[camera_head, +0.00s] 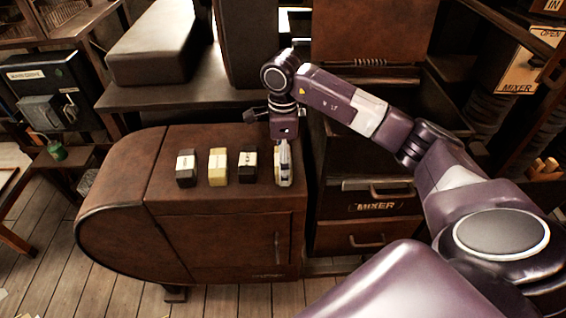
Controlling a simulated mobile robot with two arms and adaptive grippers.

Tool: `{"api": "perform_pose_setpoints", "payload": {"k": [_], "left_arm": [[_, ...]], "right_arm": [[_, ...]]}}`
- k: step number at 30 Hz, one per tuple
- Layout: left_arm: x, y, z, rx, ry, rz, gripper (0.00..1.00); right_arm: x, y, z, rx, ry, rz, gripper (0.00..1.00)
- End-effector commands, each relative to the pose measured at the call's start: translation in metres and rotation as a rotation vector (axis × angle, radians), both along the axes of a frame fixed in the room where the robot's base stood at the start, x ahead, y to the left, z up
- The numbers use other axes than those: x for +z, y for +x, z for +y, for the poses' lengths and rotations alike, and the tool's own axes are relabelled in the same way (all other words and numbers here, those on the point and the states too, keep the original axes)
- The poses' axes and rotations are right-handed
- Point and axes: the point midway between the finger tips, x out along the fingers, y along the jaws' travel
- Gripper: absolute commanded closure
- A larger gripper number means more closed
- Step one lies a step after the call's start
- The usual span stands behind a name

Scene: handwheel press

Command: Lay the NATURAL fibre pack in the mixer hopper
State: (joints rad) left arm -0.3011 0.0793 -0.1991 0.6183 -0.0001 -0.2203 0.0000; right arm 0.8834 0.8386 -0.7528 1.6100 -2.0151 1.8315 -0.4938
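Several small packs with pale labels stand in a row on the brown leather-topped cabinet: a dark one (186,168), a yellow one (218,168) and a dark brown one (248,168). At the right end is a pale pack (284,172), partly covered by my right gripper (283,143). The label words are too small to read, so I cannot tell which is NATURAL. My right gripper points down at the pale pack; whether its fingers are closed on it is unclear. The mixer (375,207) stands right of the cabinet, its dark opening partly behind my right arm. My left gripper is out of view.
The brown cabinet top (130,175) is clear left of the packs. A dark machine (45,90) is at the left. A MIXER sign (525,70) hangs at the right.

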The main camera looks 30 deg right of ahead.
Motion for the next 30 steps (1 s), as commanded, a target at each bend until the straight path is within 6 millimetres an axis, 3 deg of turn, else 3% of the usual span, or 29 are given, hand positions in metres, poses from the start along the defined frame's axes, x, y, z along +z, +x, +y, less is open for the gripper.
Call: {"api": "perform_pose_setpoints", "payload": {"k": [1,15,23,30], "left_arm": [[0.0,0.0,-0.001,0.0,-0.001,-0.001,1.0],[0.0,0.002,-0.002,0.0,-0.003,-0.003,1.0],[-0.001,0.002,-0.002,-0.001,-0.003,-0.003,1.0],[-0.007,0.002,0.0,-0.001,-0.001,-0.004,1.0]], "right_arm": [[0.0,0.0,0.0,0.0,0.0,0.0,0.04],[0.001,0.0,0.0,0.0,0.001,-0.001,0.54],[0.003,0.0,0.0,0.0,0.0,-0.001,0.54],[0.027,0.002,0.0,0.001,0.0,-0.006,0.54]]}}
